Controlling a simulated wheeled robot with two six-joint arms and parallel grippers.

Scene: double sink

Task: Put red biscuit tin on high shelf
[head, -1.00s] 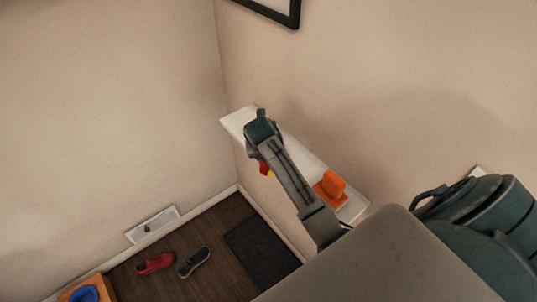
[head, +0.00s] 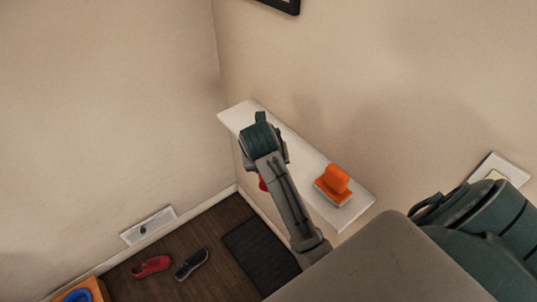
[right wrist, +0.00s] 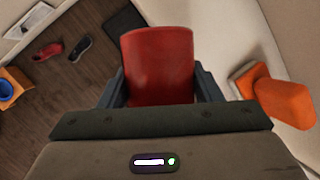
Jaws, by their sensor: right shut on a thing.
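The red biscuit tin (right wrist: 158,62) is held between the two dark fingers of my right gripper (right wrist: 160,88) in the right wrist view. In the head view only a small red part of the tin (head: 263,184) shows beside my right arm, which hides the rest and the fingers. The white high shelf (head: 312,163) runs along the right-hand wall. My right wrist overlaps the shelf's front edge in the head view, with the visible red part just off that edge. I cannot tell the tin's exact height against the shelf. My left gripper is not in view.
Shoes (head: 152,266) and a dark mat (head: 260,255) lie on the floor below.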

